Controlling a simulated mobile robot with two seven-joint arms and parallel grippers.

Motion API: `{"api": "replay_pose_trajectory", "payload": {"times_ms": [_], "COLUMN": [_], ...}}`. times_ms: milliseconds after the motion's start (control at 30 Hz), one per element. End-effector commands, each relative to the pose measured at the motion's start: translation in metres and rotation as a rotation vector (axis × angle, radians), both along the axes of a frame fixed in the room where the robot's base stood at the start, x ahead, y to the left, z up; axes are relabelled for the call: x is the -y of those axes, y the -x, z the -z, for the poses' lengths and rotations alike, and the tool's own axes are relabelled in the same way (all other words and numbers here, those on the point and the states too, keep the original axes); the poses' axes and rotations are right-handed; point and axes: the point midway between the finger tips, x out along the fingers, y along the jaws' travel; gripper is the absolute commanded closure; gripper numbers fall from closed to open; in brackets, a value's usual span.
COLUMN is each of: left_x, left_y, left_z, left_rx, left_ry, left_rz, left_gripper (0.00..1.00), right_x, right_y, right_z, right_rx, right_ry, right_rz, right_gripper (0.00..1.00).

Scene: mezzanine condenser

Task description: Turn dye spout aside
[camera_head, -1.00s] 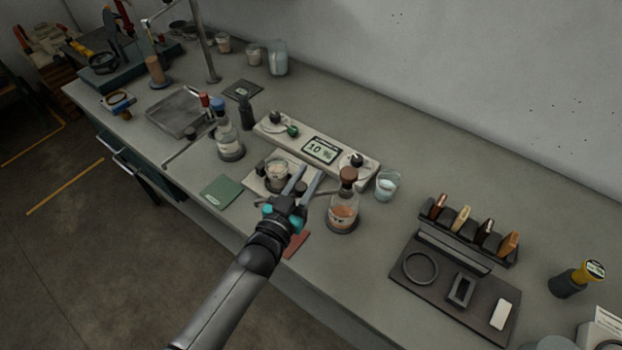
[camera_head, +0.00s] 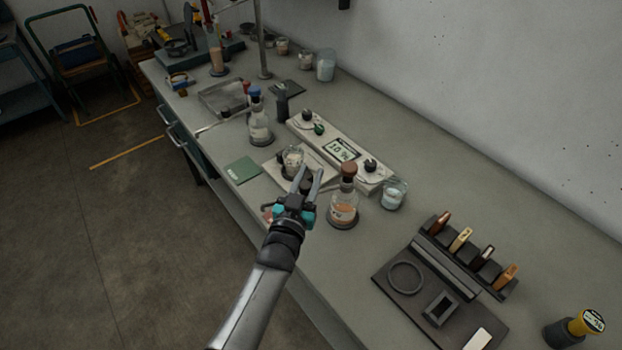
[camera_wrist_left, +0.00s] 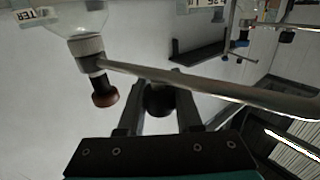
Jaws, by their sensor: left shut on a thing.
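The brown-stoppered flask (camera_head: 343,203) with orange-brown dye stands upright on the bench, just right of my left gripper (camera_head: 309,172). In the left wrist view, its brown stopper (camera_wrist_left: 104,92) and grey collar (camera_wrist_left: 87,50) hang at upper left. A metal spout tube (camera_wrist_left: 200,83) runs from the collar to the right, across my fingers. My left gripper (camera_wrist_left: 160,92) is shut on a dark round knob (camera_wrist_left: 159,101) at the tube. The same knob (camera_head: 306,186) shows between the fingers in the head view. The spout is mostly hidden there. My right gripper is out of view.
A small beaker (camera_head: 292,158) stands on a pale plate beyond my fingers, near a control panel (camera_head: 340,150). A blue-stoppered flask (camera_head: 260,127) stands further left, another beaker (camera_head: 393,193) right. A dark tray (camera_head: 405,305) lies front right. Bench between flask and tray is clear.

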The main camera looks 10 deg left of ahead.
Motion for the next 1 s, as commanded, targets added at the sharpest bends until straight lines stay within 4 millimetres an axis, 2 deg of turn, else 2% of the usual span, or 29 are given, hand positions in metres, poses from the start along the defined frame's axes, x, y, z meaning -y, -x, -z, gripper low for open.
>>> {"api": "replay_pose_trajectory", "payload": {"times_ms": [300, 333, 600, 867, 1000], "left_x": [0.0002, 0.0001, -0.0001, -0.0003, -0.0018], "left_y": [-0.0006, -0.0006, -0.0004, 0.0007, 0.0093], "left_z": [-0.0006, -0.0007, -0.0006, -0.0002, 0.0005], "left_rx": [0.001, 0.002, 0.001, 0.001, -0.001], "left_ry": [0.0, 0.0, 0.0, 0.0, 0.0], "left_rz": [0.0, -0.001, -0.001, -0.001, -0.001], "left_gripper": [1.0, 0.64, 0.36, 0.36, 0.36], "right_x": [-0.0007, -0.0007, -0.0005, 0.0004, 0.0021], "right_y": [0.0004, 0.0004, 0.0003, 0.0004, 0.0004], "right_z": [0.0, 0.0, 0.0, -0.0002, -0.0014], "right_rx": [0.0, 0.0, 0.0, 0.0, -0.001], "right_ry": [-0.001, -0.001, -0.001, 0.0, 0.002], "right_rz": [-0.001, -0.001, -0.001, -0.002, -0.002], "right_gripper": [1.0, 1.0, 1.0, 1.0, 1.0]}}
